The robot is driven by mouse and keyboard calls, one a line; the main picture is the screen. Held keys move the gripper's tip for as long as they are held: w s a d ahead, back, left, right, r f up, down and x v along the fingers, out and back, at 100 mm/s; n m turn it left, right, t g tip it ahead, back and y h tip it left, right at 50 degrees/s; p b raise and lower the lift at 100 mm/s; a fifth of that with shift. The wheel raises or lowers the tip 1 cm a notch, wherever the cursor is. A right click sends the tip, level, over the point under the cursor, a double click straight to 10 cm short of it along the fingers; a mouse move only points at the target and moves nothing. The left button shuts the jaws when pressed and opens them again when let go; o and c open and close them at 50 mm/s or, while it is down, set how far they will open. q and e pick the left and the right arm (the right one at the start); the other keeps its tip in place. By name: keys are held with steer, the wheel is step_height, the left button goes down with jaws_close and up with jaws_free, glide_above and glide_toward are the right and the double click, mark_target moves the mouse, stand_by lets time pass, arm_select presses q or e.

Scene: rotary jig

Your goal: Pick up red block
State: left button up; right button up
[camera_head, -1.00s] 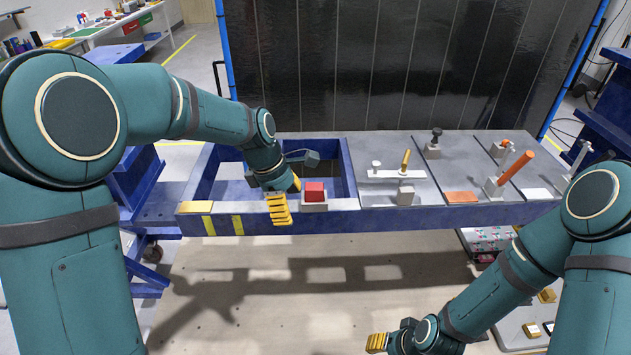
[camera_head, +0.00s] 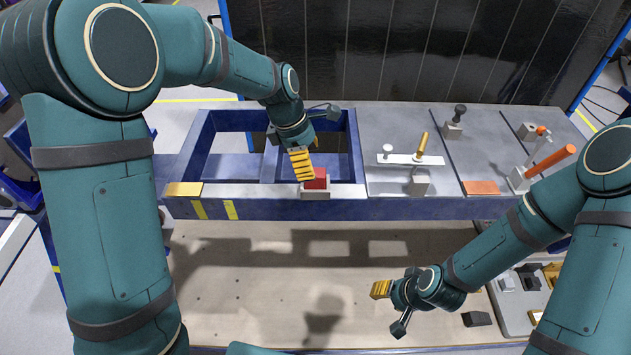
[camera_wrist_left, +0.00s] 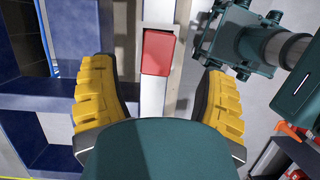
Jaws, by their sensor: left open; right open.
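The red block (camera_head: 317,179) sits in a small grey holder (camera_head: 315,192) on the front rail of the blue frame. My left gripper (camera_head: 302,163) is over the block in the head view and partly covers it. In the left wrist view the red block (camera_wrist_left: 158,52) lies ahead of the two yellow fingers, between their lines. My left gripper (camera_wrist_left: 158,100) is open with nothing between its fingers. My right gripper (camera_head: 381,289) is low at the front, over the beige board; its jaws are open and hold nothing visible.
The blue frame (camera_head: 260,208) has open bays behind the rail. Grey plates to the right carry a white bar with pegs (camera_head: 411,159), an orange patch (camera_head: 481,188) and an orange handle (camera_head: 550,161). The beige board (camera_head: 240,300) in front is largely clear.

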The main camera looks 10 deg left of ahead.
mark_target(317, 178)
arm_select(q)
steer(key=shift+x, duration=3.25)
steer(key=shift+w, duration=0.15)
jaws_close()
